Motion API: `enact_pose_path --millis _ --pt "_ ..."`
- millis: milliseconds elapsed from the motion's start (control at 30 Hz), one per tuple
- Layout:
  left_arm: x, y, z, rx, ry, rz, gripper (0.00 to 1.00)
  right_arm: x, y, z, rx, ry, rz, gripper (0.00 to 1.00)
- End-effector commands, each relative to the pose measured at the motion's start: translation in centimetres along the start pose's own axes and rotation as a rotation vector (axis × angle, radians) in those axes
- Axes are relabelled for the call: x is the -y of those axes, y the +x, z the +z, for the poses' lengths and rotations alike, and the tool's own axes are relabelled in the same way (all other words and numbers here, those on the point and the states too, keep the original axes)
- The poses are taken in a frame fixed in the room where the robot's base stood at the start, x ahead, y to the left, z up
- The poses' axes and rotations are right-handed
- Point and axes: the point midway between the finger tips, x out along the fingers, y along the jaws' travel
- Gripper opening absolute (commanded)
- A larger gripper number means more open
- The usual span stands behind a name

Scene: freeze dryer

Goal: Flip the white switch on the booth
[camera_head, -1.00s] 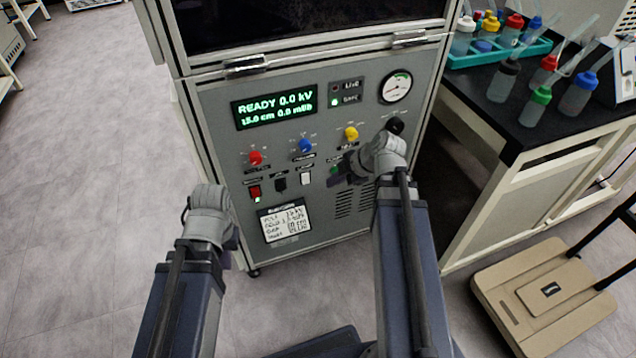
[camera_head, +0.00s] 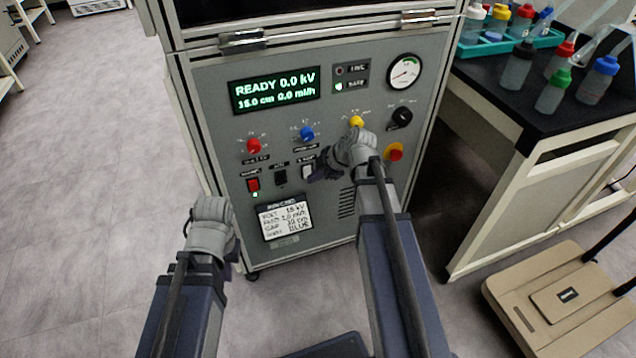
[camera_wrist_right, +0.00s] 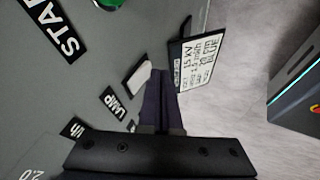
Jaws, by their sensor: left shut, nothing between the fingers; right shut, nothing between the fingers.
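The white switch (camera_head: 307,172) is on the grey front panel of the booth (camera_head: 335,210), to the right of a black switch. It also shows in the right wrist view (camera_wrist_right: 138,78), beside a label that seems to read LAMP. My right gripper (camera_head: 319,176) is shut and empty, its fingertips just right of the white switch in the head view. In the right wrist view the shut fingertips (camera_wrist_right: 161,82) are right beside the switch; I cannot tell whether they touch it. My left gripper (camera_head: 232,250) is shut and empty at the booth's left lower side, its fingertips mostly hidden.
A red switch (camera_head: 253,184), a black switch (camera_head: 280,177), several knobs and a red-yellow stop button (camera_head: 395,152) are close on the panel. A white notice card (camera_head: 285,219) is below. A bench (camera_head: 545,150) with bottles stands at right. Floor at left is clear.

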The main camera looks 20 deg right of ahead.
Motion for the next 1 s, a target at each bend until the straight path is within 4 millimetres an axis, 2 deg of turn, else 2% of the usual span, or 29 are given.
enact_pose_path --millis 400,500,1000 --pt "0.0 0.1 0.0 0.000 0.000 0.000 0.00 -0.2 0.2 0.0 0.000 0.000 0.000 0.00" --pt "-0.1 0.5 0.0 0.000 0.001 0.000 0.00 -0.7 0.8 0.2 0.000 -0.001 0.001 0.00" --pt "0.1 -0.7 0.0 0.000 0.001 0.000 0.00 -1.0 -0.2 -0.3 -0.001 -0.001 0.003 0.00"
